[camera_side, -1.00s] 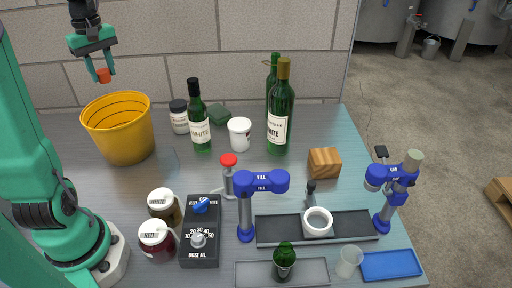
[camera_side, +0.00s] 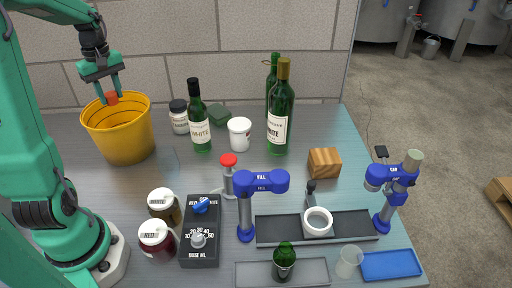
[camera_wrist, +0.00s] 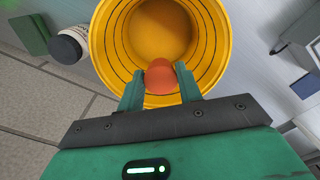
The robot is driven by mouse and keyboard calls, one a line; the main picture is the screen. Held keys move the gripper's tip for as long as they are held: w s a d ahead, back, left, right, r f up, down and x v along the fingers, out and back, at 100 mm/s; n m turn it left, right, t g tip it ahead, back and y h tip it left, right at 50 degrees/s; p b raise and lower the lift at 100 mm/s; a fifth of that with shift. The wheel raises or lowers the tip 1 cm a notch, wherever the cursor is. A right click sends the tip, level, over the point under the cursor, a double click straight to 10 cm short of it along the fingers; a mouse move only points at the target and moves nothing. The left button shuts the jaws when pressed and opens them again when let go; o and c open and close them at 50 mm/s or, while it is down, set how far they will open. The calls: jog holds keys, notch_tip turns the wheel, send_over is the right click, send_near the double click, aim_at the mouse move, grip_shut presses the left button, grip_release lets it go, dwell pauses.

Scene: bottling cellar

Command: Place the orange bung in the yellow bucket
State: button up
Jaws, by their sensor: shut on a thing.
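The orange bung (camera_side: 112,98) is held between the fingertips of my gripper (camera_side: 111,97), which is shut on it. The yellow bucket (camera_side: 122,138) stands upright at the left of the bench, near the wall. In the side view the bung shows at the level of the bucket's rim, over its opening. In the wrist view the bung (camera_wrist: 160,76) shows between my gripper's fingers (camera_wrist: 160,88), in front of the bucket's open mouth, near the side closest to my gripper. The yellow bucket (camera_wrist: 220,45) looks empty in the wrist view.
A lidded jar (camera_side: 180,117), a white-wine bottle (camera_side: 200,130) and a white tub (camera_side: 240,134) stand right of the bucket. Two jars (camera_side: 160,222) and a dose box (camera_side: 200,240) stand in front. The brick wall (camera_side: 220,40) is behind.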

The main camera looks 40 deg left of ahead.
aim_at(110, 94)
jog(key=shift+f, duration=1.85)
jog(key=o, duration=1)
jog(key=shift+o, duration=0.2)
jog(key=shift+r, duration=0.1)
jog(key=shift+r, duration=3.4)
